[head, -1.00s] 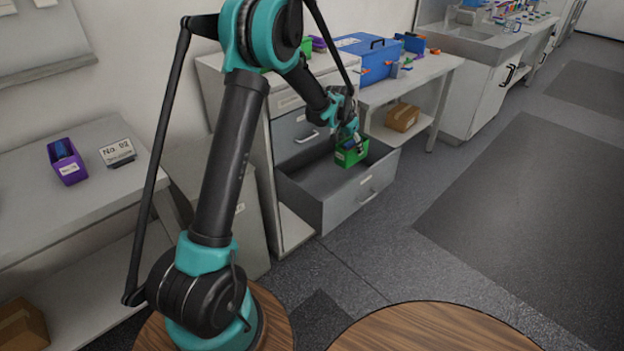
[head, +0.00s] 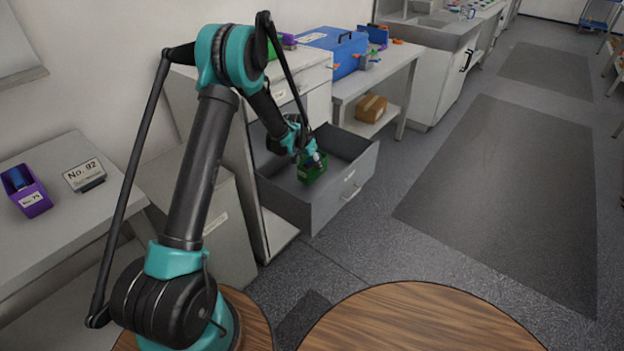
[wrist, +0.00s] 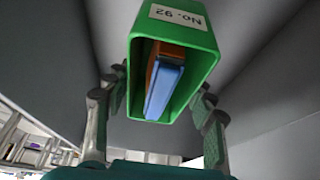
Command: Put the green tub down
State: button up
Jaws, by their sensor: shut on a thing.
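The green tub (head: 312,174) is inside the open grey drawer (head: 318,214), low between its walls. My gripper (head: 315,159) is shut on the tub from above. In the wrist view the tub (wrist: 205,42) shows a white label reading "No. 92", upside down in the picture, and holds a blue piece (wrist: 164,92) and an orange-brown piece (wrist: 170,50). My gripper's fingers (wrist: 160,98) stand at both sides of the tub. I cannot tell whether the tub's underside touches the drawer floor.
The drawer's floor is bare around the tub. Its cabinet (head: 305,77) stands behind. A blue toolbox (head: 338,50) sits on the bench to the right, with a cardboard box (head: 371,107) below. At left are a purple bin (head: 33,199) and a "No. 92" sign (head: 84,174).

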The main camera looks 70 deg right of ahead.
aim_at(306, 164)
jog(key=shift+f, duration=4.1)
jog(key=shift+f, duration=0.1)
jog(key=o, duration=1.4)
jog(key=shift+o, duration=0.2)
jog(key=v, duration=1.2)
